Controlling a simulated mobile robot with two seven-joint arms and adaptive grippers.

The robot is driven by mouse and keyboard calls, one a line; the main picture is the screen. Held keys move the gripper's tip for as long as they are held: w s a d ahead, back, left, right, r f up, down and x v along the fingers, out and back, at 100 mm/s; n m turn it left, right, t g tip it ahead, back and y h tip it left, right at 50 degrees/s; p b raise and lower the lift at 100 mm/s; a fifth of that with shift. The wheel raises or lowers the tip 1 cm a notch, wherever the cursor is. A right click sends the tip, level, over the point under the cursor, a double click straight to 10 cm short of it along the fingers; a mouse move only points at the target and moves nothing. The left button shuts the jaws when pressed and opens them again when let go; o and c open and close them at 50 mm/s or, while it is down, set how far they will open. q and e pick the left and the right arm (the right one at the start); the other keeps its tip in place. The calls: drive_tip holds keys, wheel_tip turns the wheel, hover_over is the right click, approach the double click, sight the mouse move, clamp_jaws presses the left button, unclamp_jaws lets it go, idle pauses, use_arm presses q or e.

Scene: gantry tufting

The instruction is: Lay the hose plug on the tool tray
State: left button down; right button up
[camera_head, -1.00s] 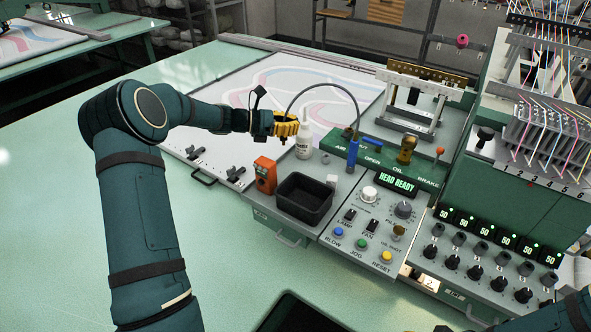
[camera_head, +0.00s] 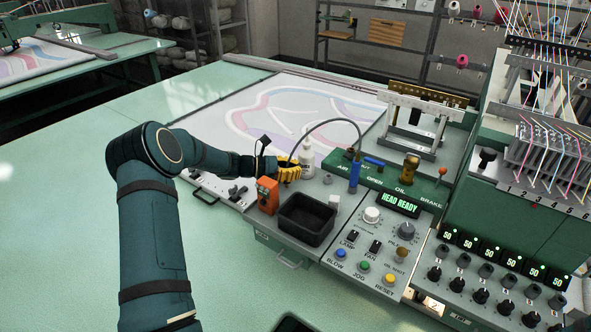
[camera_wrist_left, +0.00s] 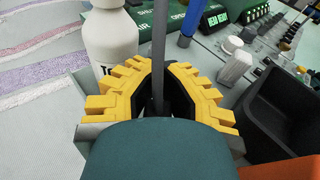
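My left gripper (camera_head: 290,170), with yellow ribbed fingers, is over the back left of the console, beside the white bottle. In the left wrist view the fingers (camera_wrist_left: 158,68) close around a thin grey hose (camera_wrist_left: 158,40). The hose (camera_head: 335,122) arches from a blue fitting (camera_head: 354,177) to the gripper. The hose plug at its end is hidden by the fingers and palm. The black tray (camera_head: 283,222), an open empty bin, sits on the console just in front of the gripper; it also shows in the left wrist view (camera_wrist_left: 250,105). My right gripper is not in view.
An orange box (camera_head: 267,195) stands left of the tray, close under the gripper. The white bottle (camera_head: 307,160) stands behind. A small white block (camera_head: 334,201) is at the tray's right. Knobs and buttons (camera_head: 365,266) fill the panel to the right.

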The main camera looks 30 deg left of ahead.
use_arm(q)
drive_tip(key=shift+f, duration=0.25)
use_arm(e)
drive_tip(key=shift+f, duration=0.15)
use_arm(q)
drive_tip(key=c, duration=1.1)
unclamp_jaws()
drive_tip(key=shift+c, duration=0.2)
drive_tip(key=shift+r, duration=0.1)
drive_tip(key=shift+r, duration=0.2)
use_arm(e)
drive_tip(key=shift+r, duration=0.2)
use_arm(q)
drive_tip(key=v, duration=1.2)
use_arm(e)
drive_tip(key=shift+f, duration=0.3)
use_arm(q)
drive_tip(key=shift+f, duration=0.1)
